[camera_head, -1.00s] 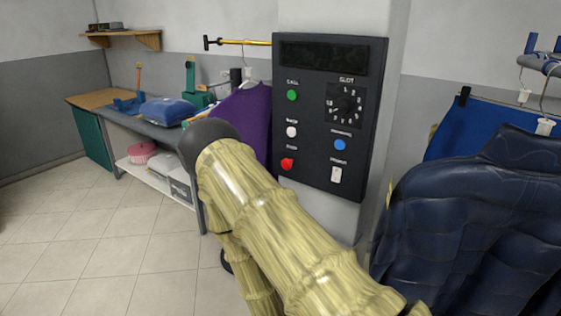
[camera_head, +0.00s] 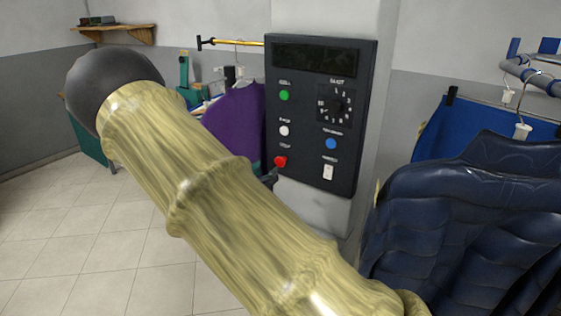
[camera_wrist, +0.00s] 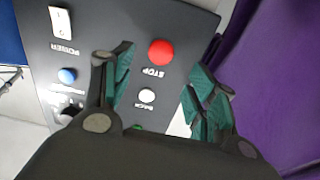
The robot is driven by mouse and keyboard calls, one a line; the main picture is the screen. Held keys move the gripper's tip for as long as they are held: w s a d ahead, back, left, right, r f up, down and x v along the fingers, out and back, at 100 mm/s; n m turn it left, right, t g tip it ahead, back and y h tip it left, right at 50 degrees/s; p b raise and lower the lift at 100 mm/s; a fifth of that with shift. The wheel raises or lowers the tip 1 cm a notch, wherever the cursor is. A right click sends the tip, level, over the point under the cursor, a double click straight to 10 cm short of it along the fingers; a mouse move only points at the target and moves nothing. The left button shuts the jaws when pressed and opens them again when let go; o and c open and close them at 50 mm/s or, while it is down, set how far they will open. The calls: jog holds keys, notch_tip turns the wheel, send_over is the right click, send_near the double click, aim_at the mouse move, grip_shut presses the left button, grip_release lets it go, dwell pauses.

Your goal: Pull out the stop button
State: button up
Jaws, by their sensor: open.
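The red stop button (camera_head: 280,161) sits at the lower left of the dark control panel (camera_head: 309,180). In the wrist view the round red stop button (camera_wrist: 160,52) has the word STOP beside it. My gripper (camera_wrist: 162,68) is open, its green-padded fingers on either side of the button in the picture. Nothing is held, and I cannot tell the remaining distance to the button. In the head view my arm hides most of my gripper; a dark part of it shows just below the button.
The panel also carries a green button (camera_head: 284,96), a white button (camera_head: 284,131), a blue button (camera_head: 331,144), a dial (camera_head: 336,104) and a power switch (camera_head: 328,172). A purple garment (camera_head: 236,125) hangs close on the left. A dark blue padded jacket (camera_head: 465,220) is on the right.

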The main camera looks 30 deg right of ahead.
aim_at(278, 163)
jog(key=p+x, duration=0.2)
jog(key=x, duration=0.7)
jog(key=shift+w+d+f+p, duration=0.1)
jog(key=shift+w+d+p, duration=0.1)
jog(key=shift+d+p, duration=0.1)
